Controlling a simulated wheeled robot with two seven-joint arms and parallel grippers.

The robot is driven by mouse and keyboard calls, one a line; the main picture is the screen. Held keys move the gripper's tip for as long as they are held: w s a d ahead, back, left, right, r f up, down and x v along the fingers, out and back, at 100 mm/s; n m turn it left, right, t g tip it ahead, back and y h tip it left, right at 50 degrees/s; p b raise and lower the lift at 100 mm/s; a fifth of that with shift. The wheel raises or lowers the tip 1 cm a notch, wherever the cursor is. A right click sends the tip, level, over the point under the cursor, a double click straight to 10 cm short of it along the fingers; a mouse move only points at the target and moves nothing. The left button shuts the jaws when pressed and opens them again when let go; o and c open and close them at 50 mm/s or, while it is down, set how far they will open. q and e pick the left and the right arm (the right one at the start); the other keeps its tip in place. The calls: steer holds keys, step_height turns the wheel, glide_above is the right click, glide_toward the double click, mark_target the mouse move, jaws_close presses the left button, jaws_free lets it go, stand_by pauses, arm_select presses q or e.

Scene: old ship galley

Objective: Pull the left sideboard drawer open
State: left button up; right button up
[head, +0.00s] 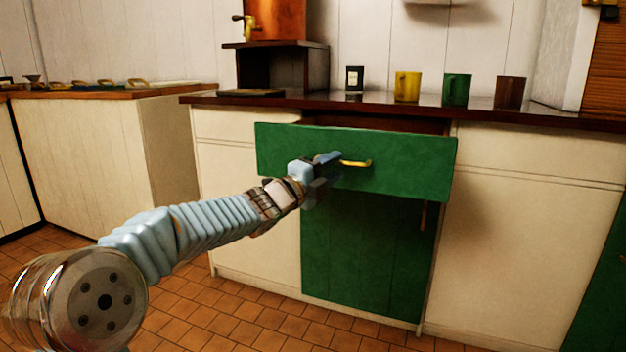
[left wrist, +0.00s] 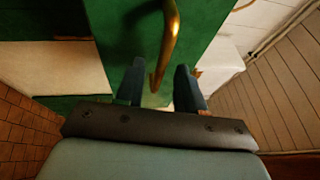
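The green drawer (head: 405,165) stands out from the sideboard front, with a dark gap behind its top edge. Its brass handle (head: 356,163) is on the drawer front; the handle's left part is hidden behind my gripper. My left gripper (head: 328,170) is at the left end of the handle. In the left wrist view, the handle (left wrist: 169,40) reaches down between the two fingers of my left gripper (left wrist: 160,80). The fingers are apart, with room on both sides of the handle. My right gripper is not in view.
A dark worktop (head: 300,103) carries a black-and-white canister (head: 354,78), a yellow mug (head: 407,87), a green mug (head: 456,90) and a brown mug (head: 509,93). A green cupboard door (head: 365,250) is below the drawer. Tiled floor (head: 250,320) is clear in front.

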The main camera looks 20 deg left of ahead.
arm_select(q)
steer(key=v, duration=1.2)
steer(key=shift+s, duration=0.3)
steer(key=shift+a+f, duration=0.1)
steer(key=shift+f, duration=0.05)
steer(key=w+d+f+n+g+y, duration=0.2)
steer(key=f+n, duration=0.3)
steer(key=f, duration=0.7)
steer(key=w+d+f+n+g+y, duration=0.15)
steer(key=f+n, duration=0.45)
steer(key=f, duration=0.7)
steer(key=s+d+f+n+g, duration=0.2)
steer(key=f, duration=0.5)
steer(key=s+d+f+n+g, duration=0.1)
steer(key=d+f+n+g, duration=0.15)
steer(key=f, duration=0.45)
steer(key=s+d+f+n+g, duration=0.3)
steer(key=s+f+n+g, duration=0.2)
steer(key=s+f, duration=0.65)
steer(key=s+d+f+n+g, duration=0.3)
steer(key=s+f+n+g, duration=0.15)
steer(key=s+f, duration=0.7)
step_height(320, 180, up, 16)
steer(key=s+d+p, duration=0.1)
steer(key=s+p, duration=0.1)
steer(key=p, duration=1.2)
steer(key=shift+s+n+y+p, duration=0.25)
steer(key=shift+n+y+p, duration=0.05)
steer(key=shift+y+p, duration=0.1)
